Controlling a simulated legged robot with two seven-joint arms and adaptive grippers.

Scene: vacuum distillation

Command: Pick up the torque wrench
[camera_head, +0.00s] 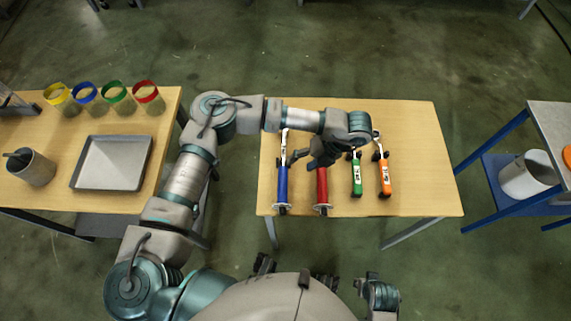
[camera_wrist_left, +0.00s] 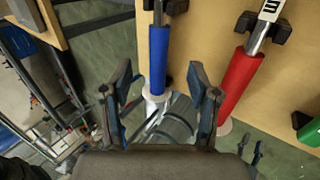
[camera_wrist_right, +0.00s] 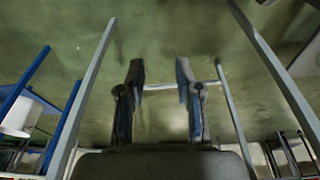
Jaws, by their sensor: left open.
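Four-tool row on the middle table: a blue-handled tool (camera_head: 282,183), a red-handled tool (camera_head: 322,186), a green-handled tool (camera_head: 356,177) and an orange-handled tool (camera_head: 384,177). I cannot tell for certain which is the torque wrench. My left gripper (camera_head: 312,157) is open and empty above the table, near the upper parts of the blue and red tools. In the left wrist view, the blue handle (camera_wrist_left: 158,58) shows between the fingers (camera_wrist_left: 160,95), and the red handle (camera_wrist_left: 240,82) lies right of them. My right gripper (camera_wrist_right: 158,78) is open and empty over the floor.
The middle table (camera_head: 420,140) is bare at its right side. A left table (camera_head: 165,120) holds a grey tray (camera_head: 112,162), a grey cup (camera_head: 36,170) and several colour-rimmed jars (camera_head: 115,97). A blue-framed stand (camera_head: 495,145) with a white bucket (camera_head: 527,176) is at right.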

